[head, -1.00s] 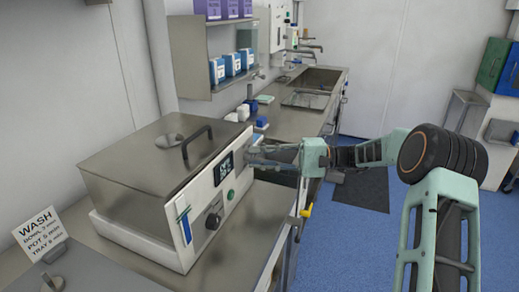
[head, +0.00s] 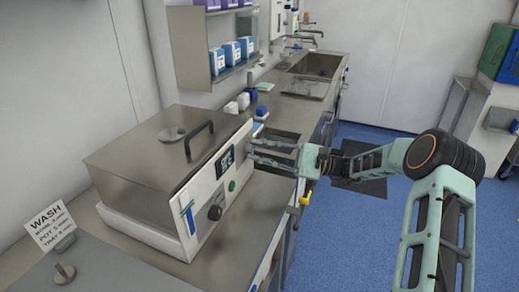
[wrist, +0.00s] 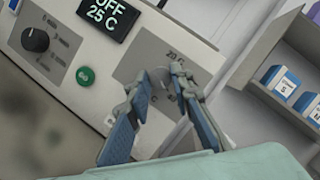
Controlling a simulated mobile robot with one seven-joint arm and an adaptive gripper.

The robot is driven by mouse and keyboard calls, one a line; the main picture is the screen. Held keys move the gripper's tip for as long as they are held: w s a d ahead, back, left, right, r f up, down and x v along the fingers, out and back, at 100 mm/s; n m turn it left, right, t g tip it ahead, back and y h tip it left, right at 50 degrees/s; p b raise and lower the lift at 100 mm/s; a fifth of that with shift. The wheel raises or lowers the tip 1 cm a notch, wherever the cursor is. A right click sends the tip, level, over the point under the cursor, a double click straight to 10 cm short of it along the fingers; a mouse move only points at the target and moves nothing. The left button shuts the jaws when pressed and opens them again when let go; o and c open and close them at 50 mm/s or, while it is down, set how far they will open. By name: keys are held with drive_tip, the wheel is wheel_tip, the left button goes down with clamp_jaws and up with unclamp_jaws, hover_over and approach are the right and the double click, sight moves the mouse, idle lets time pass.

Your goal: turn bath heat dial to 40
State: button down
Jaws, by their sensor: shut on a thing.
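The heated bath is a steel-lidded box (head: 150,155) with a pale front panel on the left counter. Its display reads OFF and 25 C in the wrist view (wrist: 102,14). My gripper (wrist: 163,82) is shut on this dial, one finger on each side. In the head view my gripper (head: 257,148) meets the panel's far end, and its fingers hide the dial. The dial's pointer cannot be made out.
A black knob (wrist: 35,40) and a green button (wrist: 85,76) are on the same panel. A blue strip (head: 189,218) hangs at its near end. Bottles (head: 243,102) stand behind the bath. A shelf with blue boxes (head: 232,51) is above. The floor at right is open.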

idle(0.3)
drive_tip(key=c, duration=1.7)
unclamp_jaws()
drive_tip(key=v, duration=1.2)
